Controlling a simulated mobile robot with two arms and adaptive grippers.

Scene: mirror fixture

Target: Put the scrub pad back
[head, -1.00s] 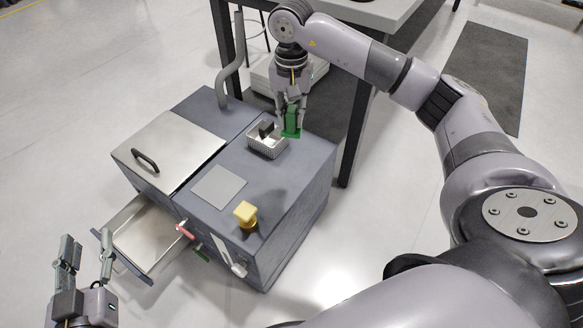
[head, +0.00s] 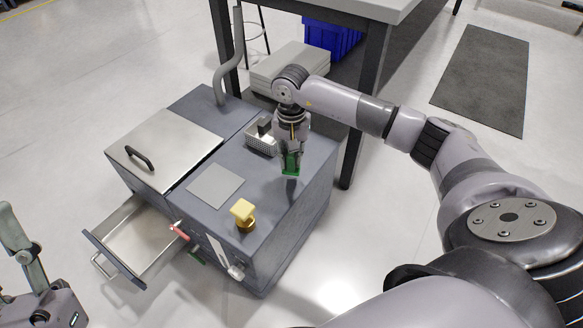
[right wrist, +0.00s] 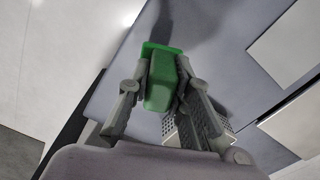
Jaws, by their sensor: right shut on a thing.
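The green scrub pad (head: 291,165) is between the fingers of my right gripper (head: 291,155), which is shut on it. It hangs over the grey machine top, right of a wire basket (head: 261,145); a shadow lies just below it. In the right wrist view the pad (right wrist: 162,82) shows as a green block with a wider flat end, clasped between both fingers (right wrist: 160,88). The basket (right wrist: 212,130) is partly hidden behind a finger there. A dark block (head: 264,127) stands in the basket. My left gripper (head: 22,250) is cut off at the left edge, with one finger clearly showing.
The machine top (head: 245,205) carries a flat grey plate (head: 215,186) and a yellow knob (head: 243,212). A steel lid (head: 165,145) with a black handle is closed. A drawer (head: 135,240) stands open. A bench leg (head: 363,120) rises close behind the right arm.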

